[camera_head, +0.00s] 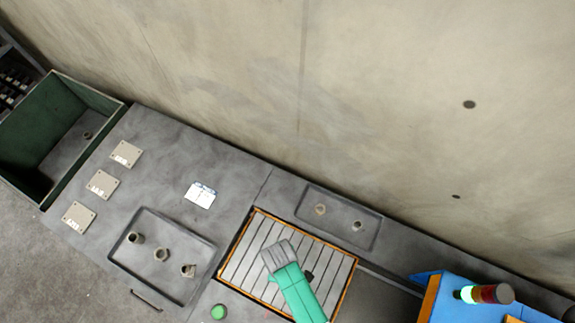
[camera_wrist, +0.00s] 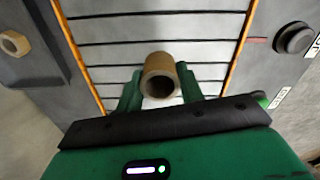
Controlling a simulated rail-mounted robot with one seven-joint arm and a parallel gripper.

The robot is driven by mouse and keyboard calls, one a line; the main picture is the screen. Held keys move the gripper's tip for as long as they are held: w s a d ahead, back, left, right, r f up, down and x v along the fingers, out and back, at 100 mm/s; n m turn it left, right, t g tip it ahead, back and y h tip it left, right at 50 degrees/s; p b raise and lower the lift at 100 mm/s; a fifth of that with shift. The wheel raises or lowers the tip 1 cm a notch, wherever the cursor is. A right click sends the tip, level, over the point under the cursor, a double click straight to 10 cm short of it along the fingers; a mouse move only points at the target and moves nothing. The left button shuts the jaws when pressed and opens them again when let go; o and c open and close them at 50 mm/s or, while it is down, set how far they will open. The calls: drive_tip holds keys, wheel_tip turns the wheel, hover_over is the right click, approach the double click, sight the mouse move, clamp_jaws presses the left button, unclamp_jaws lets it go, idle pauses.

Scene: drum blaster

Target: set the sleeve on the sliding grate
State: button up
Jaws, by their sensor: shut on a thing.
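The sleeve (camera_wrist: 159,77) is a short brown-grey metal tube. In the wrist view it sits between the two green fingers of my gripper (camera_wrist: 160,92), which is shut on it. Its open end faces the wrist camera. The sliding grate (camera_head: 334,263) is a set of pale slats in an orange-edged frame; it also shows in the wrist view (camera_wrist: 120,53) behind the sleeve. My gripper (camera_head: 279,257) is over the grate in the head view, where it hides the held sleeve. I cannot tell whether the sleeve touches the slats.
A grey tray (camera_head: 135,266) left of the grate holds several small metal parts. Another tray (camera_head: 338,229) behind the grate holds two. A green bin (camera_head: 57,183) stands far left. A blue machine (camera_head: 462,285) with a signal lamp (camera_head: 485,294) is at right. A green button (camera_head: 218,312) is near the front.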

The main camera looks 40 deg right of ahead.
drive_tip(key=shift+s+d, duration=0.45)
drive_tip(key=shift+s, duration=0.2)
drive_tip(key=shift+s+d+f, duration=0.1)
drive_tip(key=shift+s+f, duration=0.05)
drive_tip(key=shift+f, duration=0.8)
drive_tip(key=shift+s+d+f, duration=0.1)
drive_tip(key=shift+f, duration=0.85)
drive_tip(key=shift+f, duration=0.15)
drive_tip(key=o, duration=1.2)
drive_tip(key=shift+c, duration=0.2)
wheel_tip(320, 180, up, 12)
drive_tip(key=p, duration=0.1)
drive_tip(key=shift+r+p, duration=0.2)
drive_tip(key=shift+p, duration=0.15)
